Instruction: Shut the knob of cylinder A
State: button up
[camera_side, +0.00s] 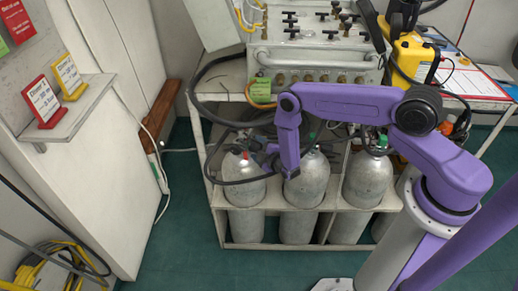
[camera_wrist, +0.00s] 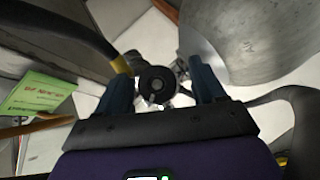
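Three grey cylinders stand in the rack's upper row in the side view: a left one (camera_side: 245,185), a middle one (camera_side: 308,182) and a right one (camera_side: 368,182). No label A is readable. My gripper (camera_side: 264,158) is at the top of the left cylinder, partly hidden by my arm. In the wrist view, a round black knob (camera_wrist: 157,85) sits between the two blue fingers of my gripper (camera_wrist: 161,88). Gaps show on both sides, so the gripper looks open around or just short of the knob; the depth is unclear. A grey cylinder (camera_wrist: 255,40) fills the wrist view's upper right.
Dark hoses (camera_side: 205,110) loop beside the left cylinder; one (camera_wrist: 65,25) crosses the wrist view's upper left. A green card (camera_wrist: 40,92) is at left there. The valve panel (camera_side: 315,55) stands above the rack (camera_side: 216,215). Open floor (camera_side: 180,240) lies to the left.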

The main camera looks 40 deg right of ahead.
jog(key=v, duration=1.7)
jog(key=shift+s+r, duration=0.15)
jog(key=shift+s, duration=0.05)
jog(key=w+d+r+m+g+y, duration=0.2)
jog(key=d+m+y, duration=0.4)
jog(key=d+y, duration=0.15)
jog(key=x, duration=1.6)
jog(key=shift+w+d+f, duration=0.15)
jog(key=shift+w+d, duration=0.1)
jog(key=shift+w, duration=0.25)
